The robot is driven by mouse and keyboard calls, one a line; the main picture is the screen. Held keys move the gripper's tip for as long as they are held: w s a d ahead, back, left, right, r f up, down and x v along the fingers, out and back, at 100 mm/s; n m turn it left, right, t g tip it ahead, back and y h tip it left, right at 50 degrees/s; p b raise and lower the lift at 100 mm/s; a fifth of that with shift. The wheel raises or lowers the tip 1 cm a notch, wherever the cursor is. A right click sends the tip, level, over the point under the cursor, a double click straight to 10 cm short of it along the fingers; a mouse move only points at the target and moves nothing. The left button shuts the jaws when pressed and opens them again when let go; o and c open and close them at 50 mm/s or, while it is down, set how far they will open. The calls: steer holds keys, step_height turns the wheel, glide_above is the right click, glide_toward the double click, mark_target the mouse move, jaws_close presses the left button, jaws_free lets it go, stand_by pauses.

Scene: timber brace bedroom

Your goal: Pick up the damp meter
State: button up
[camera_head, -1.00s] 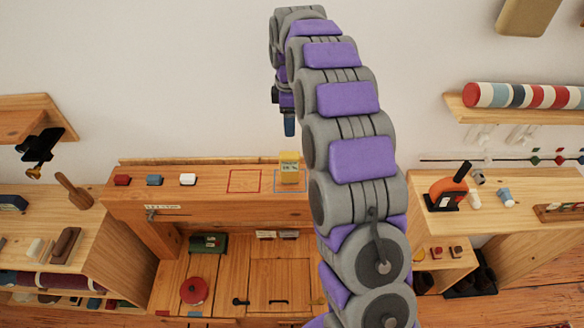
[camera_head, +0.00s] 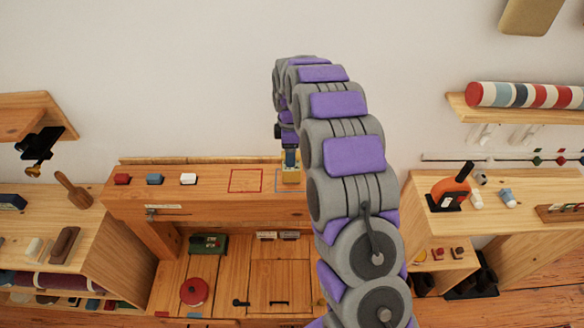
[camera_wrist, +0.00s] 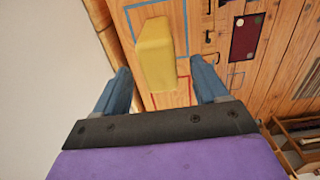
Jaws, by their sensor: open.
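The damp meter (camera_head: 291,176) is a yellow upright block on the wooden ledge, at the blue outlined square. In the head view its upper part is largely hidden by my gripper (camera_head: 290,158), which is just above it, pointing down. In the wrist view the yellow meter (camera_wrist: 155,48) shows between the two blue fingers of my gripper (camera_wrist: 160,72). The gripper is open, with a visible gap on each side of the meter. I cannot tell whether the fingertips reach down past its top.
A red outlined square (camera_head: 246,181) is empty left of the meter. The wall rises close behind. A dark red panel (camera_wrist: 246,36) shows in the wrist view.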

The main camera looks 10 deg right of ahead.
step_height(320, 180, down, 4)
steer(key=shift+w+d+f, duration=0.1)
steer(key=shift+f, duration=0.15)
steer(key=shift+d, duration=0.1)
steer(key=shift+c, duration=0.3)
steer(key=shift+c, duration=0.8)
steer(key=c, duration=0.9)
steer(key=shift+r, duration=0.1)
